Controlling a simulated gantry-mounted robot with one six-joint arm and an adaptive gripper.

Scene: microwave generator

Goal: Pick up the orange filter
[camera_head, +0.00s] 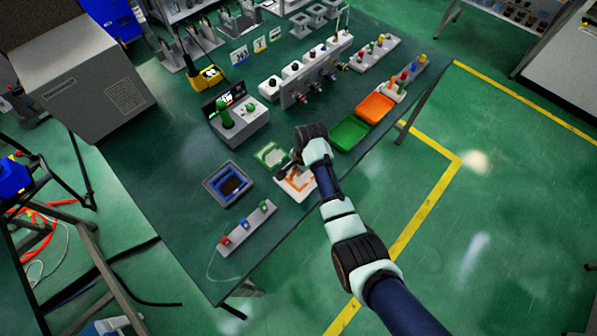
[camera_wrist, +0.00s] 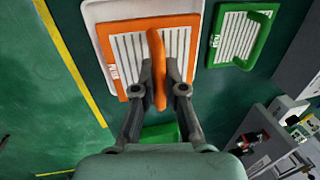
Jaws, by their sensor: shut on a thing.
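The orange filter (camera_wrist: 187,25) is a flat orange frame with a slatted pale face and a raised orange handle. My gripper (camera_wrist: 159,70) has one finger on each side of the handle and is shut on it. In the wrist view the filter lies over a white tray (camera_wrist: 94,18); I cannot tell whether they touch. In the head view the filter (camera_head: 296,183) shows near the table's right edge, partly hidden by my gripper (camera_head: 298,162).
A green filter (camera_head: 270,155) lies beside the orange one, with a dark tray (camera_head: 210,187) to its left. Green (camera_head: 349,133) and orange (camera_head: 375,107) bins stand behind. A strip with coloured knobs (camera_head: 247,229) lies in front. A device with a green knob (camera_head: 238,122) stands further back.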

